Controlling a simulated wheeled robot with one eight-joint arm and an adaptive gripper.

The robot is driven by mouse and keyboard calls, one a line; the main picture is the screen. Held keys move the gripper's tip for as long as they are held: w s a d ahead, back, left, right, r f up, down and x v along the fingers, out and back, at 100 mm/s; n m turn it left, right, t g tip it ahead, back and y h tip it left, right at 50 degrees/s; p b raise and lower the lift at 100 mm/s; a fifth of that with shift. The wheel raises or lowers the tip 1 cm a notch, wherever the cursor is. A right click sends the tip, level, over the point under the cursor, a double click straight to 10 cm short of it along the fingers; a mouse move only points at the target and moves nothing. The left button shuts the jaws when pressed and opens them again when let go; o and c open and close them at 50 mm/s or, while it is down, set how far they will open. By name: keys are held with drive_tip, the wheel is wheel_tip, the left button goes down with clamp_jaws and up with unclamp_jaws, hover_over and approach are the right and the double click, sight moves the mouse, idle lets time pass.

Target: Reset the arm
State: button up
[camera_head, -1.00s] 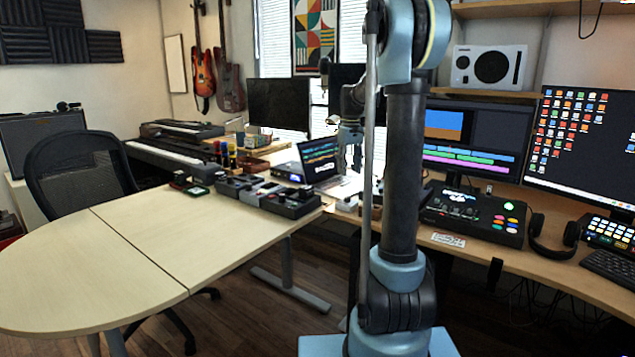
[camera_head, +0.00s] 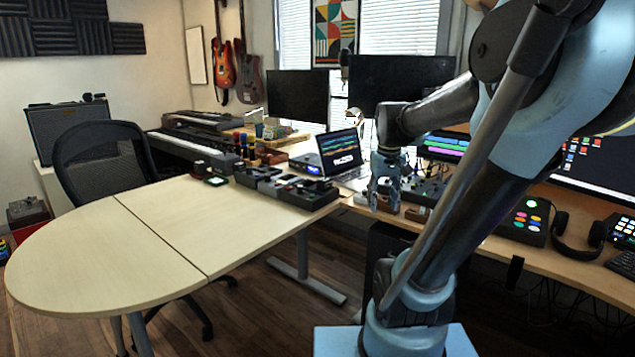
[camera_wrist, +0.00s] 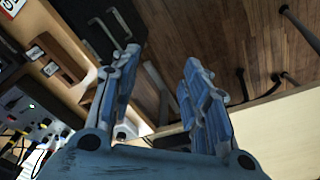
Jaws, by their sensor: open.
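My gripper (camera_head: 384,204) hangs pointing down just right of the laptop, in front of the desk's edge in the head view. In the wrist view its two blue fingers (camera_wrist: 162,60) stand wide apart with nothing between them. The floor and a table edge show beyond them. My arm leans across the right of the head view and hides part of the desk and monitors.
A pale table (camera_head: 90,260) with a rounded end is largely bare at left. Pedals (camera_head: 285,187) and an open laptop (camera_head: 340,152) stand at its far end. Headphones (camera_head: 575,240) lie on the right desk. An office chair (camera_head: 105,165) stands behind the table.

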drive_tip(key=s+f+m, duration=0.1)
drive_tip(key=s+f, duration=1)
drive_tip(key=s, duration=0.2)
drive_tip(key=shift+f+m+t, duration=0.3)
drive_tip(key=shift+m+t, duration=0.1)
drive_tip(key=shift+c, duration=1)
drive_tip(key=shift+d, duration=0.1)
